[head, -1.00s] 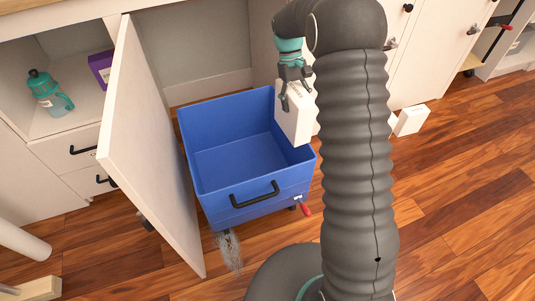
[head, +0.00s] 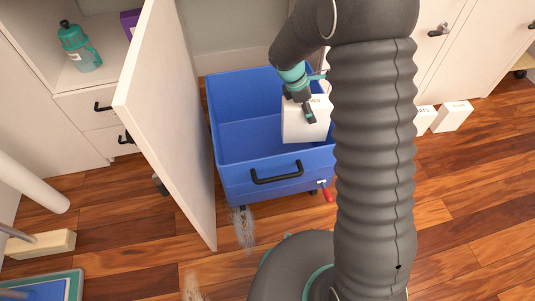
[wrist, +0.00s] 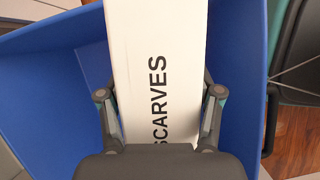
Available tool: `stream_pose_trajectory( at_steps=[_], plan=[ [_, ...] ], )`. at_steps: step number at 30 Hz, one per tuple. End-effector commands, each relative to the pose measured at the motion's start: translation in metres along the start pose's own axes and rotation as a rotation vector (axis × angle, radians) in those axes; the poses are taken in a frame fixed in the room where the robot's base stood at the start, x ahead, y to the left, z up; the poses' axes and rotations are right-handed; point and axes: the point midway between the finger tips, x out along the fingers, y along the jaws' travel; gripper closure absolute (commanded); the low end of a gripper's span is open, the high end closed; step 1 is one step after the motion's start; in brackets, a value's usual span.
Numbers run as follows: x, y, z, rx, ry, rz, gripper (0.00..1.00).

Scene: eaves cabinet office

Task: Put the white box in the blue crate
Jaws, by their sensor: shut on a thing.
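The white box (head: 297,125) hangs over the right part of the blue crate (head: 262,188), its broad face toward the head camera. In the wrist view the white box (wrist: 130,40) carries the word SCARVES, and blue crate walls (wrist: 45,95) show on both sides. My gripper (head: 308,108) is shut on the box, with a finger on its face; in the wrist view my gripper (wrist: 160,120) has a finger on each side of it. My arm hides the crate's right rear. How far the box is below the rim is unclear.
An open cabinet door (head: 170,115) stands close along the crate's left side. Two more white boxes lie on the floor at right, one of them fully visible (head: 453,116). A teal bottle (head: 80,48) and a purple box (head: 130,22) sit on the left shelf. A red lever (head: 327,192) sticks out at the crate's front right.

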Motion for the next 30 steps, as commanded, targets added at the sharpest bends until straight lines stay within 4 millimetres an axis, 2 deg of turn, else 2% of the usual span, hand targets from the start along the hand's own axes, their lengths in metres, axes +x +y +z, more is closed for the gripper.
stream_pose_trajectory(
  at_steps=[1, 6, 12, 17, 24, 30],
  plan=[
    [0.015, -0.009, -0.002, -0.028, -0.001, 0.007, 1.00],
    [0.047, -0.032, -0.010, -0.109, 0.009, 0.038, 1.00],
    [0.063, -0.045, -0.018, -0.156, 0.023, 0.055, 1.00],
    [0.069, -0.038, -0.041, -0.164, 0.024, 0.057, 1.00],
    [0.077, -0.019, -0.093, -0.162, 0.024, 0.057, 1.00],
    [0.083, -0.005, -0.128, -0.158, 0.023, 0.056, 1.00]
  ],
)
